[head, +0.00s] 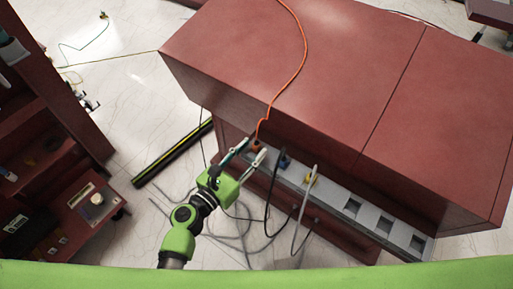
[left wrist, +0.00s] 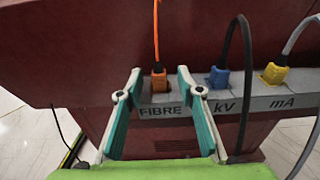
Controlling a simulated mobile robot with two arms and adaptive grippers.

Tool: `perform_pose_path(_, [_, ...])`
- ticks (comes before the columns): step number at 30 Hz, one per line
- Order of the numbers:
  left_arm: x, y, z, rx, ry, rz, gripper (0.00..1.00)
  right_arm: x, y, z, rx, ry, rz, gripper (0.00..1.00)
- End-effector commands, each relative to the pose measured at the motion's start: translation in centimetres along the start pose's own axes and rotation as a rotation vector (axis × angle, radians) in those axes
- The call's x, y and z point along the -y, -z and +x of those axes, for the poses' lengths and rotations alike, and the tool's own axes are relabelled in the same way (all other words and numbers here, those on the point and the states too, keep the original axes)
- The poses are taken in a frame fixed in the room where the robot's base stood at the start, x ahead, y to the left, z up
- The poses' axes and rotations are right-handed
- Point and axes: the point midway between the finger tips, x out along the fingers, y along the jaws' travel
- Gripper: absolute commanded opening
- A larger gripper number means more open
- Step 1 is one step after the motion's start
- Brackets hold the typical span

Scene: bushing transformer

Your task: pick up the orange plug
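The orange plug (left wrist: 159,82) sits upright in the socket marked FIBRE, with its orange cable rising from it, in the left wrist view. In the head view the orange plug (head: 256,144) is at the left end of the grey socket strip (head: 323,196). My left gripper (head: 247,152) is open, its two fingers spread on either side of the plug. In the left wrist view the left gripper (left wrist: 158,82) has its fingertips left and right of the plug, with visible gaps. My right gripper is not in view.
A blue plug (left wrist: 218,77) with a black cable and a yellow plug (left wrist: 273,73) with a grey cable sit to the right in the strip. Several empty sockets follow. A dark red cabinet (head: 300,70) rises behind. Loose cables hang below.

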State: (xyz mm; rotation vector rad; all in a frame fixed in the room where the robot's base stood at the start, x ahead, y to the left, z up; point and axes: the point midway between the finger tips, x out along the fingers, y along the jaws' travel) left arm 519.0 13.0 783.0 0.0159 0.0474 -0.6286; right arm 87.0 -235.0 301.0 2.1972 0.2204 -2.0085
Motion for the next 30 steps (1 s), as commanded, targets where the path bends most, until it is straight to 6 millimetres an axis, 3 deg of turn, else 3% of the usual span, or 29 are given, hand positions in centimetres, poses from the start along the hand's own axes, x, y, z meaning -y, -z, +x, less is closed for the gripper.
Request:
perform_pose_path(6, [-0.2,0.2,2.9,0.001,0.000,-0.001,0.34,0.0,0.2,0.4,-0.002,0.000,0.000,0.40])
perform_pose_path(14, [-0.1,0.2,3.2,-0.001,0.000,-0.001,0.34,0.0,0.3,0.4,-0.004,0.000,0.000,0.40])
perform_pose_path(18, [-0.1,0.2,3.2,-0.001,0.000,-0.001,0.03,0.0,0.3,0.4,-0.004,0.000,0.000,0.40])
perform_pose_path(19, [-0.1,0.2,3.2,-0.001,0.000,-0.001,0.00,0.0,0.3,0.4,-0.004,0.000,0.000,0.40])
perform_pose_path(30, [-0.1,0.1,3.2,0.000,0.000,0.000,0.00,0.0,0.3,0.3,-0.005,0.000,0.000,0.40])
